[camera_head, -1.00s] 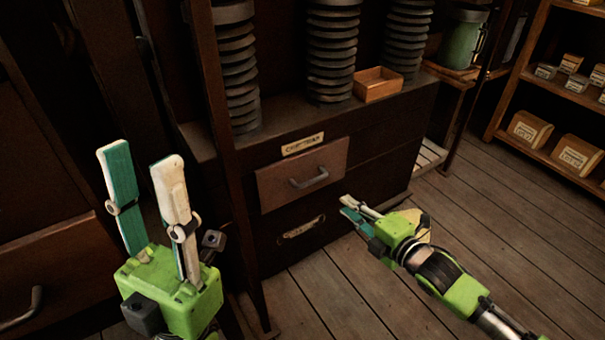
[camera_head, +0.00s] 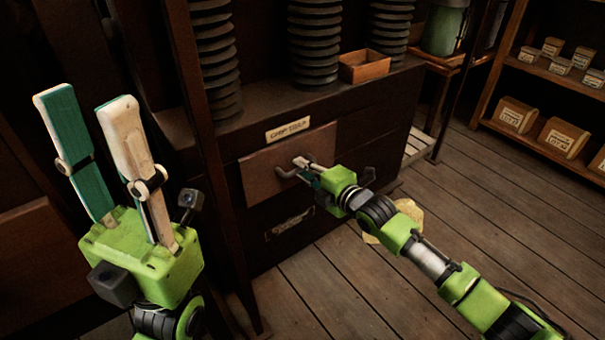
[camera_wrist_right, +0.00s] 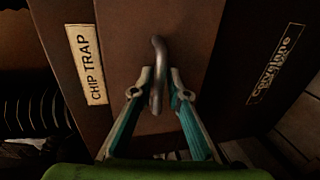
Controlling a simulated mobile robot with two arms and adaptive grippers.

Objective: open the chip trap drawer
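The chip trap drawer (camera_head: 262,178) is the brown front under the "CHIP TRAP" label (camera_head: 288,130); it looks shut. Its grey curved handle (camera_head: 284,173) is partly hidden by my right gripper (camera_head: 304,170). In the right wrist view the drawer front (camera_wrist_right: 205,40) fills the middle, and the handle (camera_wrist_right: 157,60) stands between the two fingertips of my right gripper (camera_wrist_right: 160,85). The fingers are apart, one on each side of the handle, with a small gap showing. My left gripper (camera_head: 88,105) is raised, open and empty, at the left, away from the drawer.
A second labelled drawer front (camera_head: 290,224) lies below. A small wooden box (camera_head: 363,66) and dark ribbed columns (camera_head: 315,45) stand on the cabinet top. A dark post (camera_head: 196,130) rises between my left gripper and the drawer.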

